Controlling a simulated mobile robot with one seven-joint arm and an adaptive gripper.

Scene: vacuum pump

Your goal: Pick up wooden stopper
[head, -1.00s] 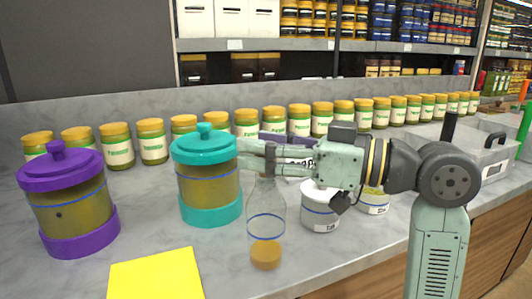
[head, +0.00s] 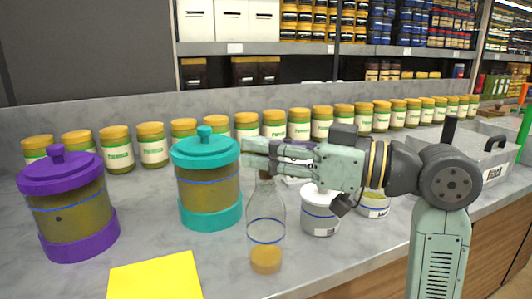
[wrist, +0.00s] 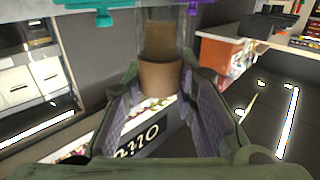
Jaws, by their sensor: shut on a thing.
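The brown wooden stopper (wrist: 160,77) is between my fingertips in the wrist view. My gripper (head: 262,157) is shut on it above the clear glass bottle (head: 266,218) in the head view. The fingers hide most of the stopper there; a brown bit shows just below them at the bottle's mouth. In the wrist view the stopper's narrower end lines up with the clear neck; I cannot tell whether it is still inside.
A teal-lidded jar (head: 207,180) stands close left of the bottle, a purple-lidded jar (head: 68,205) farther left. A white tub (head: 320,212) is close right. A yellow sheet (head: 155,278) lies in front. Several yellow-lidded jars line the back. A grey crate (head: 470,150) is at the right.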

